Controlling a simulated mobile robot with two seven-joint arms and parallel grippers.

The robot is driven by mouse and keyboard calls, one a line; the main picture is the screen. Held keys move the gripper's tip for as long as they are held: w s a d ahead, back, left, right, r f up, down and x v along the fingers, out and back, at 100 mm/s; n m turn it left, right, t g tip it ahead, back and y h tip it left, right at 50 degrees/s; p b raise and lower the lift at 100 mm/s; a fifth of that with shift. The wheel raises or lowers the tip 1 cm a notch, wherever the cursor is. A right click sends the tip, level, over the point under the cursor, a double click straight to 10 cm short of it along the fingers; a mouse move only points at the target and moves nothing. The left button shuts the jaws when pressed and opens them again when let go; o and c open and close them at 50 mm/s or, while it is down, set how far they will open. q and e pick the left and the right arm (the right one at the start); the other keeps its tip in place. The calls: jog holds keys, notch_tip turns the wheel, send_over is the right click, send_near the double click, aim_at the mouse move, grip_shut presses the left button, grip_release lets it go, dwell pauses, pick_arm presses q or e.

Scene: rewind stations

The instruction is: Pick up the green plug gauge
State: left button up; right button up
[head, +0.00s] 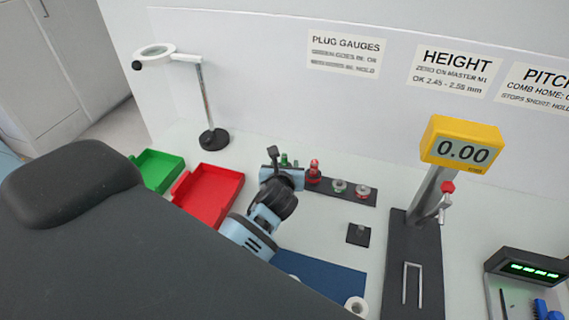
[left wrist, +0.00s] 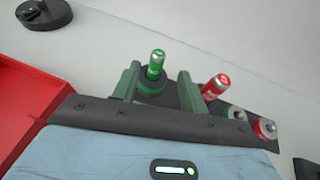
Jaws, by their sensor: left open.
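The green plug gauge (left wrist: 154,68) stands upright on a dark rack in the left wrist view, with its green base below it. My left gripper (left wrist: 159,76) is open, with one finger on each side of the gauge and visible space between the fingers and its handle. In the head view the green plug gauge (head: 284,159) shows only in part behind my left gripper (head: 287,165). The red plug gauge (left wrist: 215,86) stands just right of the right finger; it also shows in the head view (head: 314,170). My right gripper is not in view.
The dark gauge rack (head: 351,193) also carries two ring-like metal parts at its right. A red tray (head: 213,188) and a green tray (head: 160,170) lie left of my gripper. A magnifier lamp (head: 214,139) stands behind them. A height gauge (head: 428,220) stands to the right.

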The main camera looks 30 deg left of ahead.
aim_at(284, 161)
pick_arm(q)
jog(key=shift+x, duration=3.3)
jog(key=shift+s+a+f, duration=0.15)
jog(key=shift+a, duration=0.05)
jog(key=shift+c, duration=0.3)
grip_shut()
